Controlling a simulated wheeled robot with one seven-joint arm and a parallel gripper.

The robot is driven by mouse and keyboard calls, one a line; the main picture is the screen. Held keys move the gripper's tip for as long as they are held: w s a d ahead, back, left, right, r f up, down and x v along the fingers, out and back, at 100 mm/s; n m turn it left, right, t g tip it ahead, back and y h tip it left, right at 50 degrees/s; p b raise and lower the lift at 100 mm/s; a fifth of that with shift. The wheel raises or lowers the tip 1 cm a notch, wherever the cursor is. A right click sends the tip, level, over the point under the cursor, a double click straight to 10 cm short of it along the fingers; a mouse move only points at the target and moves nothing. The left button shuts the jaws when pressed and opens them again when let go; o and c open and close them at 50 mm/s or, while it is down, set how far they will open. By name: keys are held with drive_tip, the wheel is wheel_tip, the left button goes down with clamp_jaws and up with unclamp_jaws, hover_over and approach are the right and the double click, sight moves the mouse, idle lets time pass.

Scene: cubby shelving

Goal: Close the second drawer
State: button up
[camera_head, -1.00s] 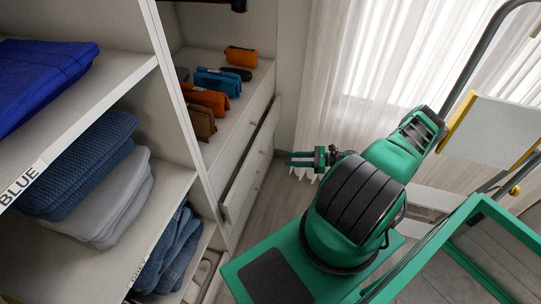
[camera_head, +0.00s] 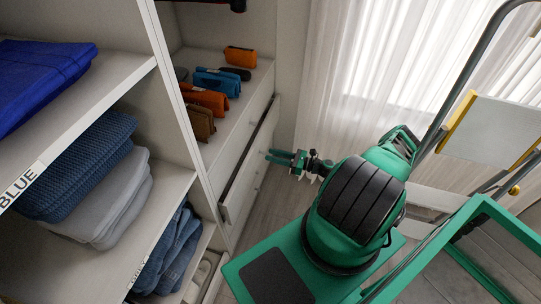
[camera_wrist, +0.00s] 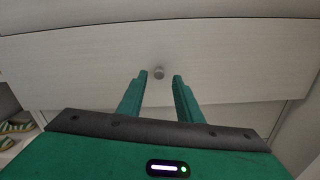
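The second drawer (camera_head: 243,172) is pulled partly out of the white cabinet, with a dark gap along its top edge. I cannot tell whether the fingers touch the drawer front.
Orange, blue and brown pouches (camera_head: 205,98) sit on the shelf above the drawers. Folded clothes (camera_head: 85,180) fill the cubbies at left. A curtain (camera_head: 365,80) hangs behind my arm. Striped shoes (camera_wrist: 14,128) show at the wrist view's left edge.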

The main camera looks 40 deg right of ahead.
drive_tip(key=shift+x, duration=1)
clamp_jaws()
drive_tip(key=shift+d, duration=0.1)
